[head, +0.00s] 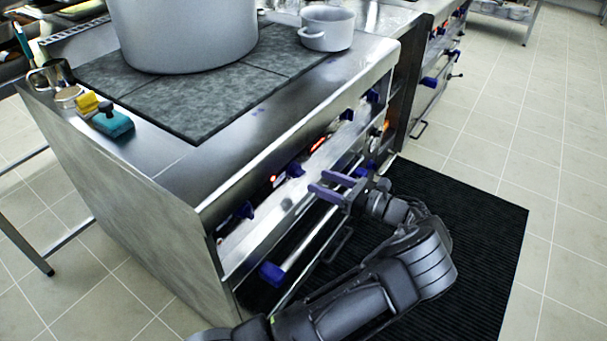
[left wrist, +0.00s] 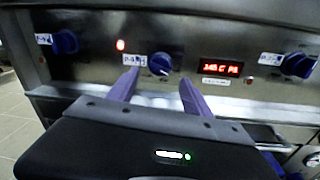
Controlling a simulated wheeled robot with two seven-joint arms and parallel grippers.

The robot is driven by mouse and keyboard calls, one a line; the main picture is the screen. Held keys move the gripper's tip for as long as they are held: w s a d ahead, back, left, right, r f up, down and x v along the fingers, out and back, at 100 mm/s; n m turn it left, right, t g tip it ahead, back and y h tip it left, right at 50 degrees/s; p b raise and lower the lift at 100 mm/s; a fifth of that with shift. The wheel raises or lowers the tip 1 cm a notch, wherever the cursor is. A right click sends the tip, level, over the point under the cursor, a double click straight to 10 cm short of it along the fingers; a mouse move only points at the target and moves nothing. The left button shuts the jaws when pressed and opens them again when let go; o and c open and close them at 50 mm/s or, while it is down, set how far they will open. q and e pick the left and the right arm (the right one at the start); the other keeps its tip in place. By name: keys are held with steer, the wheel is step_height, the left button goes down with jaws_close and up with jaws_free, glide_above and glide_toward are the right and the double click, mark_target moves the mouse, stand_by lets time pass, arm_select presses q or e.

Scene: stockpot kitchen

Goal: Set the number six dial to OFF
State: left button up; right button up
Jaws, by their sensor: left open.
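The stove front carries a row of blue dials with small white labels, too blurred for me to tell which is number six. In the left wrist view the middle dial (left wrist: 160,64) sits just beyond my left gripper (left wrist: 160,80), roughly centred between its purple fingertips. Other dials show at the left (left wrist: 64,42) and right (left wrist: 298,66). In the head view my left gripper (head: 316,181) is open and empty in front of the panel, near a blue dial (head: 295,169). My right gripper is not in view.
A red-lit display (left wrist: 220,68) is right of the middle dial. Below the panel runs a handle bar with a blue end (head: 272,274). A large pot (head: 185,35) and a small pot (head: 327,28) stand on top. A black mat (head: 470,215) covers the floor in front.

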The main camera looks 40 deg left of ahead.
mark_target(303, 175)
arm_select(q)
steer(key=a, duration=0.6)
steer(key=shift+s+a, duration=0.2)
steer(key=shift+s, duration=0.1)
jaws_close()
